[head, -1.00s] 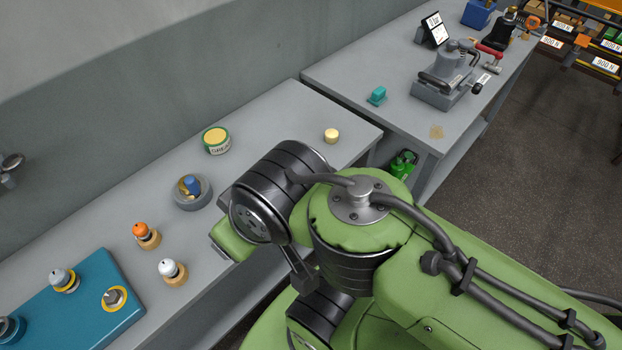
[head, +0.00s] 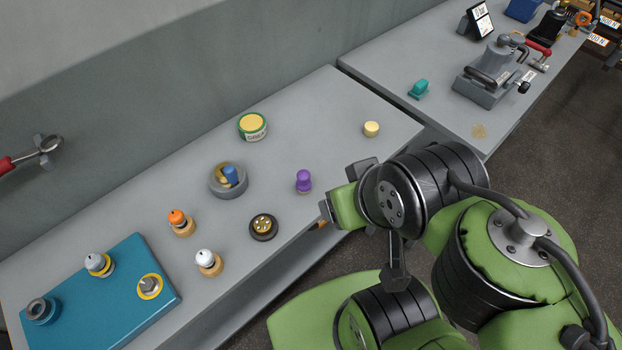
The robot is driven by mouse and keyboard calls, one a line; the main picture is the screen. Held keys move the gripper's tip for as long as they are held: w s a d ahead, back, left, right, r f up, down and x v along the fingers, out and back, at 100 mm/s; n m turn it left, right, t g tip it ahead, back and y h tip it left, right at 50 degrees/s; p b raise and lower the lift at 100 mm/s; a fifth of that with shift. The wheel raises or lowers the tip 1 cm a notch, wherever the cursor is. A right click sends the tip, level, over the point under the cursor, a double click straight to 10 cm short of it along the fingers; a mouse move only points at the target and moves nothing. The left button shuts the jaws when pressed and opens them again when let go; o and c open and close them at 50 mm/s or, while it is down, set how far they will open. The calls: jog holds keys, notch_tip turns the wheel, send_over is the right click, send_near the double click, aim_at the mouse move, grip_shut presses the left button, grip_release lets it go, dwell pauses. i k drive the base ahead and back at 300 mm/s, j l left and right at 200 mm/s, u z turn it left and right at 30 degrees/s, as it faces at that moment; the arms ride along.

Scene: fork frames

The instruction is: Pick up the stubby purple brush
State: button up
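The stubby purple brush (head: 304,181) stands upright on the grey bench, near its front edge, with a rounded purple top and a paler base. My gripper (head: 326,211) is just right of the brush, at the bench's front edge, and apart from it in the picture. Its fingers are small and partly hidden by my green and black arm links, so whether they are open or shut does not show.
A dark round disc with brass dots (head: 263,227) lies left of the brush. A grey bowl (head: 228,181), a green-yellow tin (head: 252,127), a pale yellow cylinder (head: 371,129), orange-topped (head: 179,222) and white-topped (head: 207,262) pieces, and a blue board (head: 99,297) also occupy the bench.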

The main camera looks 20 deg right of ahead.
aim_at(303, 184)
jog(key=u, duration=1.75)
jog(key=z, duration=1.75)
jog(key=l+u, duration=0.15)
jog(key=u, duration=0.3)
jog(key=l+u, duration=0.1)
jog(key=u, duration=0.4)
jog(key=l+u, duration=0.15)
jog(key=u, duration=0.3)
jog(key=l+u, duration=0.1)
jog(key=u, duration=0.4)
jog(key=k+u, duration=0.15)
jog(key=u, duration=0.3)
jog(key=l+u, duration=0.1)
jog(key=u, duration=0.4)
jog(key=k, duration=0.05)
